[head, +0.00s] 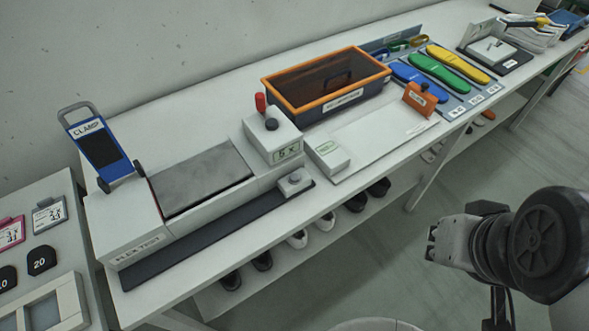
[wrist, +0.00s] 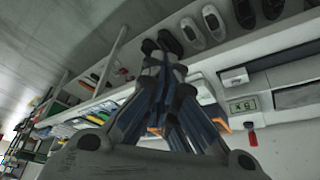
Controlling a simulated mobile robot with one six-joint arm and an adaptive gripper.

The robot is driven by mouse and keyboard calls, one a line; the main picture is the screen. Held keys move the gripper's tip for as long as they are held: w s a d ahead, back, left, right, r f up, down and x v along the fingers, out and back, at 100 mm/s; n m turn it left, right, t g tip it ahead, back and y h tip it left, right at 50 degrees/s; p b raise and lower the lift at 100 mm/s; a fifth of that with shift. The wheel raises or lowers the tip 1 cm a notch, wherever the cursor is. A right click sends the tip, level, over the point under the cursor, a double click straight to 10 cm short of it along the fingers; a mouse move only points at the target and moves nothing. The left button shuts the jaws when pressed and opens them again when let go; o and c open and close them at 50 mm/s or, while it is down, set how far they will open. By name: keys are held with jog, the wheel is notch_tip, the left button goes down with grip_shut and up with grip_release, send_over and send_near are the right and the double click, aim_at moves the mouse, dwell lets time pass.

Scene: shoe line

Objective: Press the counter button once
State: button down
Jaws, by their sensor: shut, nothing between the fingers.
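A white counter box (head: 272,140) stands at the right end of the flex tester in the head view. It has a dark round knob (head: 271,124) on top, a red upright part (head: 260,102) behind that, and a greenish display (head: 287,153) in front. The display (wrist: 243,106) also shows, upside down, in the wrist view. A small grey block with a round button (head: 295,178) sits on the dark strip before the tester. My gripper (head: 433,243) is over the floor to the right of the bench, well apart from both. Its fingers (wrist: 165,65) are closed together and empty.
The flex tester (head: 140,238) carries a blue clamp (head: 95,147). A small white box (head: 326,154), an orange-rimmed bin (head: 325,112) and coloured insoles (head: 440,73) stand along the bench. Shoes (head: 297,238) fill the shelf below.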

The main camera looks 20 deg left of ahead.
jog(key=w+a+n+t+p, duration=0.1)
jog(key=w+a+n+p, duration=0.2)
jog(key=w, duration=0.4)
jog(key=w+a+r+n+t+y+p, duration=0.1)
jog(key=w+a+n+p, duration=0.2)
jog(key=w, duration=0.4)
jog(key=w+a+n+t+p, duration=0.1)
jog(key=w+n+p, duration=0.2)
jog(key=w+n, duration=0.3)
jog(key=n+g+y+p, duration=0.3)
jog(key=n+y+p, duration=0.4)
jog(key=n, duration=0.2)
send_over(295, 178)
notch_tip(295, 178, down, 8)
jog(key=shift+s+a, duration=0.3)
jog(key=shift+f, duration=0.15)
notch_tip(295, 178, down, 9)
jog(key=b, duration=0.7)
jog(key=shift+b, duration=0.35)
